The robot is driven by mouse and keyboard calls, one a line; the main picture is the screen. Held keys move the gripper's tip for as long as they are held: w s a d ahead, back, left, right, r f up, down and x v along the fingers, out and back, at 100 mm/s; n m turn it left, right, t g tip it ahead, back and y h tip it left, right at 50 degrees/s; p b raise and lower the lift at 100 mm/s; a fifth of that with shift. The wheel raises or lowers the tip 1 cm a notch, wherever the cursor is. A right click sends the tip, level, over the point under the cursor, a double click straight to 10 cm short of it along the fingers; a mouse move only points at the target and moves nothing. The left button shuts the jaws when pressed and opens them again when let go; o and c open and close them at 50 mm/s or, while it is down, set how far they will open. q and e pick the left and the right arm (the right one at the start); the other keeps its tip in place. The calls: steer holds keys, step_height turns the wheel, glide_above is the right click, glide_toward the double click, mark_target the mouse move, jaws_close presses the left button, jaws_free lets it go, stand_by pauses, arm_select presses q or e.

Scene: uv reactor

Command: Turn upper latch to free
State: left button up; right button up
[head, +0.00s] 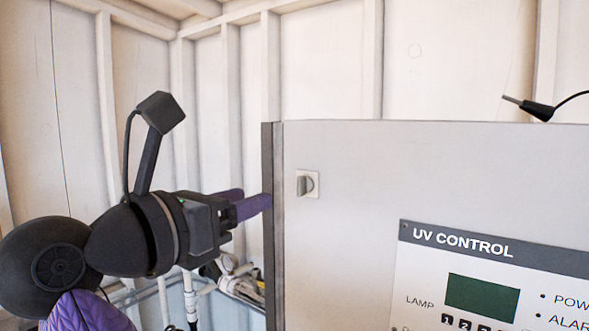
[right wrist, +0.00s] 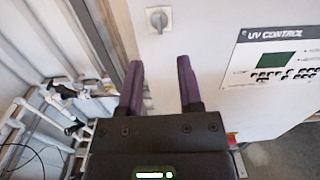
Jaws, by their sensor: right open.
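The upper latch (head: 305,184) is a small grey knob on a square plate near the upper left corner of the pale cabinet front (head: 350,230). In the right wrist view the latch (right wrist: 159,19) shows whole, beyond the fingertips and between their lines. My right gripper (head: 252,200) is left of the latch in the head view, at the cabinet's dark left edge. In the right wrist view my right gripper (right wrist: 160,65) is open, its two purple fingers apart and empty. It is apart from the latch. My left gripper is not in view.
A UV control panel (head: 462,246) is on the cabinet front to the lower right of the latch. A black probe with a cable (head: 538,109) sits at the cabinet's top. White pipes (right wrist: 45,108) stand left of the cabinet. The cabinet face around the latch is clear.

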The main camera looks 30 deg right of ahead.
mark_target(298, 184)
steer(key=p+x, duration=0.2)
steer(key=x, duration=0.7)
steer(key=shift+w+d, duration=0.1)
steer(key=shift+d, duration=0.1)
steer(key=shift+w+d+f, duration=0.15)
steer(key=shift+w+d, duration=0.05)
steer(key=shift+c, duration=0.3)
jaws_close()
